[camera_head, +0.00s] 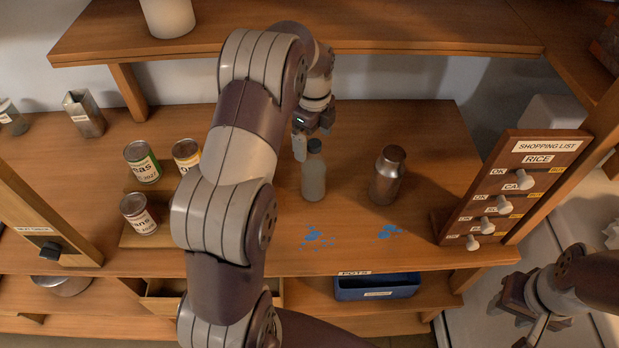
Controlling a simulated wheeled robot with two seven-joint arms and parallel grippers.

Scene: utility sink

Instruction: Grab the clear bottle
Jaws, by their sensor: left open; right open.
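The clear bottle (313,178) stands upright on the wooden worktop, with a dark cap (314,146). My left gripper (306,146) is at the bottle's upper left, beside the cap and neck. A pale finger shows next to the cap; I cannot tell whether it touches. The rest of the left gripper is partly hidden behind its own wrist. My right gripper (522,322) is low at the right, in front of the worktop, away from the bottle, open and empty.
A metal bottle (387,176) stands right of the clear bottle. Several cans (143,162) stand left, partly behind my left arm. A shopping list board (515,185) rises at the right. Blue marks (314,237) lie in front. A blue bin (376,288) sits below.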

